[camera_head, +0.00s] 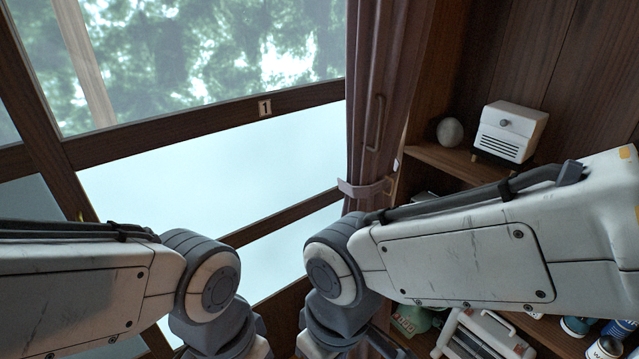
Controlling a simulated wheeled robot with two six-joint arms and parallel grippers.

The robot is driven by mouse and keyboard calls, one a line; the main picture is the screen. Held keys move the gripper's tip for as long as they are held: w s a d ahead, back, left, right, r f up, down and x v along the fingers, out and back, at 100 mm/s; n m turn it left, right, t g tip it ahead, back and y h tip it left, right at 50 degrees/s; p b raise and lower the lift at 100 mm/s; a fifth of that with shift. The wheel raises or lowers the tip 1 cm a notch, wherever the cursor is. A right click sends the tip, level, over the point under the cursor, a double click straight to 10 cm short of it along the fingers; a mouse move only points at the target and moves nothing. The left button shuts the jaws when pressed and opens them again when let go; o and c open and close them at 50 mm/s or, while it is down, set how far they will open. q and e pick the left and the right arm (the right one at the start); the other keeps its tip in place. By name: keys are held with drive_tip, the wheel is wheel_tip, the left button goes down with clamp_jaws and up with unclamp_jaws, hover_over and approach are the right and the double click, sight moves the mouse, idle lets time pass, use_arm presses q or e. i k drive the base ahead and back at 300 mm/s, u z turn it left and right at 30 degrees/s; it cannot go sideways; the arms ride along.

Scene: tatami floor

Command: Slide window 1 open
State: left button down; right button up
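Window 1 (215,180) is a dark wooden framed panel with a clear upper pane showing trees and pale frosted lower panes. A small tag with the number 1 (264,107) is on its crossbar. My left arm comes in from the left and my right arm from the right, both in front of the window's lower part. Both grippers are out of view below the bottom edge; only arm links and wrist joints show. I cannot tell from this view whether anything touches the window.
A brown curtain (386,100), gathered by a tie (364,188), hangs at the window's right side. To its right, wooden shelves hold a white box-like device (509,132) and a grey round object (450,131). Lower down are a white case (484,338) and several bottles, partly hidden by my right arm.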

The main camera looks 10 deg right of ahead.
sight(256, 174)
drive_tip(key=k, duration=0.6)
drive_tip(key=u, duration=0.55)
drive_tip(key=i, duration=1.4)
drive_tip(key=z, duration=0.15)
